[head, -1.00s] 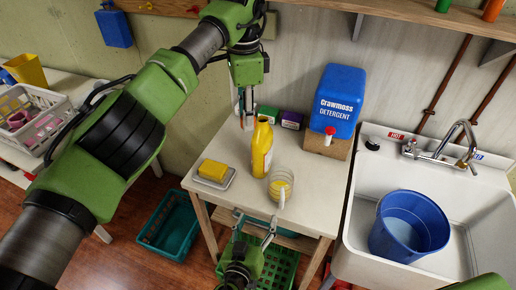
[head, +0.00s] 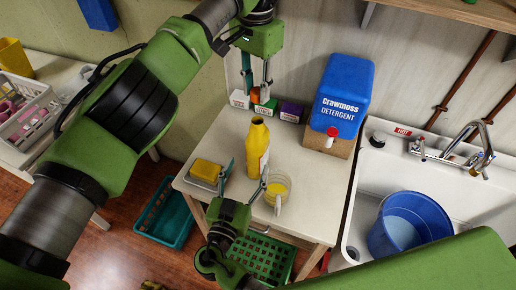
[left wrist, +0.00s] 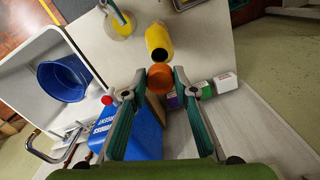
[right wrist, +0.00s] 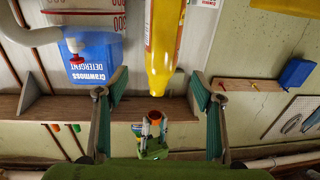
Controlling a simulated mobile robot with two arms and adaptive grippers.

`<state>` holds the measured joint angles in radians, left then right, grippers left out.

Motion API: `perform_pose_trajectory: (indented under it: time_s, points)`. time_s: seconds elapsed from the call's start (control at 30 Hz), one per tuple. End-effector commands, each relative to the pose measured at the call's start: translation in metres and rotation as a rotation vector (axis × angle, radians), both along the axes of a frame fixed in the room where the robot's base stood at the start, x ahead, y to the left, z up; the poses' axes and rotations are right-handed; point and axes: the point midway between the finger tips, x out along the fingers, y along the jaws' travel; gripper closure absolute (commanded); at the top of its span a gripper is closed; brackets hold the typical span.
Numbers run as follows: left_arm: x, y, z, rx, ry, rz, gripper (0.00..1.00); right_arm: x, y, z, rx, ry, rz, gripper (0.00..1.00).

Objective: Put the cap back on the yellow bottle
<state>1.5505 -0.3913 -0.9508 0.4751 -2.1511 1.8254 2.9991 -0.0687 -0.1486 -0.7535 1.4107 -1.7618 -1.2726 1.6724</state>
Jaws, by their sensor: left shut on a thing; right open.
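The yellow bottle (head: 255,150) stands upright and uncapped on the small table (head: 312,182); its dark open mouth also shows in the left wrist view (left wrist: 158,54). My left gripper (head: 256,94) is shut on the orange cap (left wrist: 160,76) and holds it in the air behind and above the bottle. The cap shows too in the right wrist view (right wrist: 156,116), near the bottle's mouth (right wrist: 158,86) but apart from it. My right gripper (head: 246,177) is open in front of the bottle, one finger on each side, not closed on it.
A glass jug (head: 277,196) with yellow contents stands close right of my right gripper. A yellow sponge (head: 206,170) on a dish sits left. Small boxes (head: 291,111) and the blue detergent container (head: 341,95) stand behind. A sink (head: 350,235) with a blue bucket (head: 408,222) is right.

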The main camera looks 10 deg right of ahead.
Motion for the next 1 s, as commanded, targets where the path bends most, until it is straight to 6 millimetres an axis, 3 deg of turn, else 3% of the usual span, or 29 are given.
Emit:
perform_pose_trajectory:
  time_s: [0.33,0.73,1.0]
  points:
    - [0.0,0.0,0.0,0.0,0.0,-0.002,0.8,0.012,-0.007,0.0,-0.001,0.0,-0.001,0.39]
    - [0.0,0.0,0.0,0.0,0.0,-0.002,0.8,0.076,-0.042,0.0,-0.003,0.001,0.0,0.39]
    - [0.0,0.0,0.0,0.0,0.0,-0.002,0.8,0.102,-0.056,-0.001,-0.001,0.003,0.001,0.39]
